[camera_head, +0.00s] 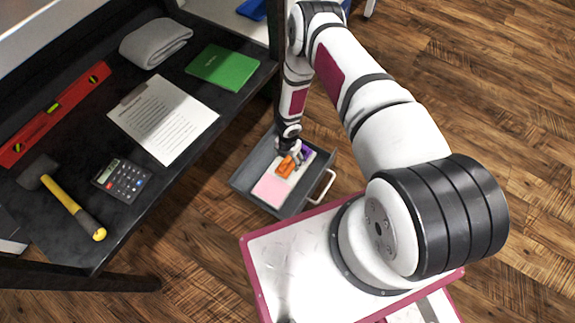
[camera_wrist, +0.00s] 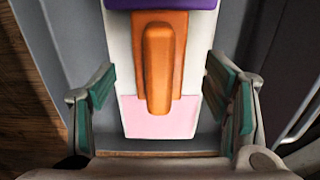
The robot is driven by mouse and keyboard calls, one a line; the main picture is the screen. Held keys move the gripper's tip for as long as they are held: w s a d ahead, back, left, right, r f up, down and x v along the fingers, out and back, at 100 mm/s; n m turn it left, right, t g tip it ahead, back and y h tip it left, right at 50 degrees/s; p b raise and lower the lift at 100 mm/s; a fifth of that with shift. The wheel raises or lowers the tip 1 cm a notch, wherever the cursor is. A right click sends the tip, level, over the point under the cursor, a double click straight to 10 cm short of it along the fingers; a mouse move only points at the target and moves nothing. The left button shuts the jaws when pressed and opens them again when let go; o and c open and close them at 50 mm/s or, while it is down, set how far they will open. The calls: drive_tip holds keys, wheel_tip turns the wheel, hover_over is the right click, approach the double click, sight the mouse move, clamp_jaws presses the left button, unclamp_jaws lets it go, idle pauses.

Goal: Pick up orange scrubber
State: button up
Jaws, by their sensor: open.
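The orange scrubber (camera_wrist: 158,68) has a flat base and a raised handle along its top. It lies on a white and pink item (camera_wrist: 160,118) inside the open grey drawer. In the head view the scrubber (camera_head: 286,167) shows small, just below my gripper (camera_head: 293,152). In the wrist view my gripper (camera_wrist: 162,100) is open, with one green-padded finger on each side of the scrubber and clear gaps between. The fingers appear apart from it. The scrubber's far end meets a purple thing (camera_wrist: 160,4), which is cut off by the frame's top edge.
The drawer (camera_head: 244,181) has grey walls close around my gripper and a pale handle (camera_head: 324,187). The black desk (camera_head: 207,169) beside it holds a hammer (camera_head: 75,207), calculator (camera_head: 122,181), paper (camera_head: 164,118), green book (camera_head: 223,67), grey cloth (camera_head: 156,42) and red level (camera_head: 55,113).

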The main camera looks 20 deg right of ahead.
sight(288, 164)
wheel_tip(288, 164, down, 4)
drive_tip(key=b, duration=0.2)
drive_tip(key=shift+a+f+b, duration=0.1)
drive_tip(key=shift+f+b, duration=0.15)
drive_tip(key=shift+b, duration=0.15)
drive_tip(key=shift+r, duration=0.1)
drive_tip(key=c, duration=1.4)
drive_tip(key=shift+c, duration=0.2)
wheel_tip(288, 164, up, 10)
drive_tip(key=p, duration=0.5)
